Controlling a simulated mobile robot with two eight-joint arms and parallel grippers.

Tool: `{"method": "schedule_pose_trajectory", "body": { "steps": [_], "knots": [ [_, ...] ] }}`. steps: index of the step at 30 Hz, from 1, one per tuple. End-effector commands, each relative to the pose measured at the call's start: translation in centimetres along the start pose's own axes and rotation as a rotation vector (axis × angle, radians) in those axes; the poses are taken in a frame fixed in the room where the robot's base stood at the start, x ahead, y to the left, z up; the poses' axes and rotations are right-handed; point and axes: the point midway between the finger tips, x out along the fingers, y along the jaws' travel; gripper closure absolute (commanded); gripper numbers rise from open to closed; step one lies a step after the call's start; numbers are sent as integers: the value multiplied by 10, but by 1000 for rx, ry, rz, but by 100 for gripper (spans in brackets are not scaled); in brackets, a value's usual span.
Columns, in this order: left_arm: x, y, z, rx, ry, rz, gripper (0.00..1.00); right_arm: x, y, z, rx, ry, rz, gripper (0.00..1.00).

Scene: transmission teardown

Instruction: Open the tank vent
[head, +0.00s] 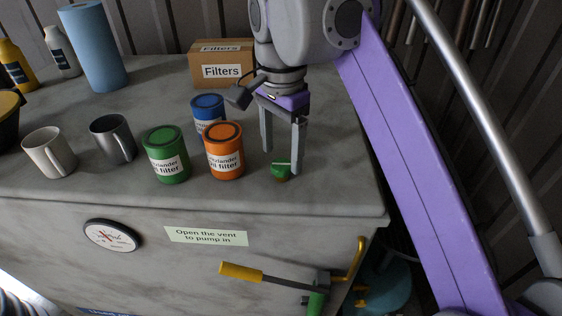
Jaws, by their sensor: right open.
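My left gripper is not in view.
An orange filter can (223,151), a green can (166,154) and a blue can (207,110) stand left of my gripper. Two mugs (48,153) stand farther left. A Filters box (219,66) is behind. A yellow-handled pump lever (241,272) is on the front below.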

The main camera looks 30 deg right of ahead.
Motion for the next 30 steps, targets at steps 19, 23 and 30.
{"method": "schedule_pose_trajectory", "body": {
  "steps": [19,23,30],
  "knots": [
    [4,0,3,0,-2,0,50,22,0,0,-1,0,0,42],
    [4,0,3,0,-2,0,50,22,0,0,-1,0,0,66],
    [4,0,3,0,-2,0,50,22,0,0,-1,0,0,100]
  ]
}}
